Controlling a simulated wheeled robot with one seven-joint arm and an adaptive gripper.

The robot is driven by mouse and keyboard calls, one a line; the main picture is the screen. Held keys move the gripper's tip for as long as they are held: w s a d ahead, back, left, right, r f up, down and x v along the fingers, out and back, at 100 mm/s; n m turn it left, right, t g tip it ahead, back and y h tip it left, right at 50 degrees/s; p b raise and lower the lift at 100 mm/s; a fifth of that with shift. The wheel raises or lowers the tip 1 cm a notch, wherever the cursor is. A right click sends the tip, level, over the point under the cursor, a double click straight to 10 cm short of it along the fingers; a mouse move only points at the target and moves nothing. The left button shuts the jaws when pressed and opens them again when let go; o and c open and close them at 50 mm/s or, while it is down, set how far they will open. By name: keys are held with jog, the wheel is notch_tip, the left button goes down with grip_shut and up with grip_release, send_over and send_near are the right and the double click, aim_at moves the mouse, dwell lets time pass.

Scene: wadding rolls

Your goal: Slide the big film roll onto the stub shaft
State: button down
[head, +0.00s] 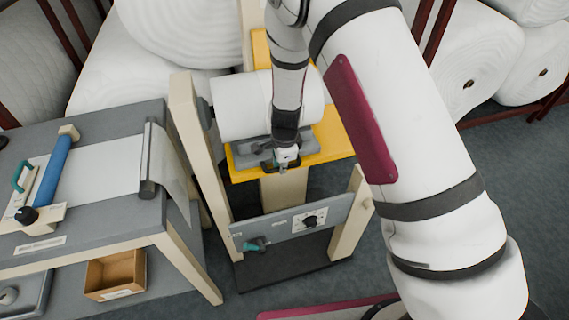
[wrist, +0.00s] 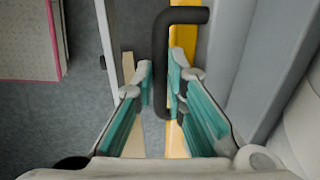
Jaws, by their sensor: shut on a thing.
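The big film roll (head: 236,104) is white and lies on its side in a grey cradle (head: 247,153) on a yellow platform. A dark stub shaft (head: 207,113) on the cream left post meets or nearly meets the roll's left end; I cannot tell whether it is inside the core. My gripper (head: 284,160) is at the cradle's front edge. It is shut on a black bent handle (wrist: 162,40), which stands between the teal finger pads in the wrist view.
The yellow platform (head: 333,140) stands behind a low frame with a grey crossbar (head: 285,222) bearing a dial and a teal knob. A grey bench (head: 90,215) with a blue roller is at left. Large white rolls (head: 465,68) fill racks behind.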

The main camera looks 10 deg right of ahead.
jog(key=shift+s+a, duration=0.1)
jog(key=shift+a, duration=0.25)
jog(key=c, duration=1.6)
grip_release()
jog(key=shift+c, duration=0.2)
jog(key=shift+d, duration=0.1)
jog(key=shift+r, duration=0.2)
notch_tip(320, 180, up, 11)
jog(key=s, duration=0.2)
jog(key=shift+d+r, duration=0.15)
jog(key=shift+d, duration=0.05)
jog(key=shift+s, duration=0.1)
